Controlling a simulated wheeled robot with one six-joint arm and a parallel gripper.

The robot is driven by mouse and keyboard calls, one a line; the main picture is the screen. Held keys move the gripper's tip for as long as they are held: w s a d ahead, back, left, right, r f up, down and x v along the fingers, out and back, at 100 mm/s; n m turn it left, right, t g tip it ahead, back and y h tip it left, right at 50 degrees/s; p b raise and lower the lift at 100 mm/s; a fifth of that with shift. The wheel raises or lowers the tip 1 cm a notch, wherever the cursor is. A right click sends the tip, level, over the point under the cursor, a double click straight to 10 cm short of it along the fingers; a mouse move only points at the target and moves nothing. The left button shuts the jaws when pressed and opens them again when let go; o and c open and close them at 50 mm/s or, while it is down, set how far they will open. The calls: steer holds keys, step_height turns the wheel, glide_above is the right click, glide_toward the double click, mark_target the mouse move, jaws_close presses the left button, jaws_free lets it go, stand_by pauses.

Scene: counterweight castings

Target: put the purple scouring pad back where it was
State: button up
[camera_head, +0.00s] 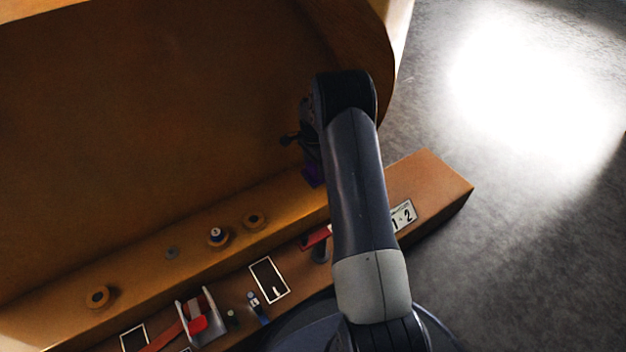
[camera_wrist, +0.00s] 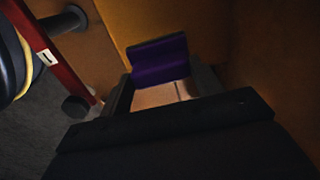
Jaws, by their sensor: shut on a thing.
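The purple scouring pad (camera_wrist: 160,60) is between the fingertips of my gripper (camera_wrist: 163,80) in the wrist view. My gripper is shut on it, and the pad's upper part stands out past the tips. A pale tan surface shows between the fingers below the pad; I cannot tell what it belongs to. The arm hides most of my gripper there. Whether the pad touches the casting is unclear.
The brown casting ledge (camera_head: 430,185) carries round bosses (camera_head: 98,297), a red-handled item (camera_head: 315,238), a white bracket with a red strap (camera_head: 196,318), and a "1-2" plate (camera_head: 403,215). A red bar (camera_wrist: 45,50) and a dark peg (camera_wrist: 62,21) are left in the wrist view. Grey floor lies right.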

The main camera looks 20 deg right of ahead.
mark_target(313, 176)
steer(key=shift+f+b, duration=1)
steer(key=shift+f, duration=1.6)
steer(key=shift+f, duration=0.2)
steer(key=o, duration=0.9)
step_height(313, 176, up, 12)
steer(key=p, duration=0.5)
steer(key=shift+r, duration=0.2)
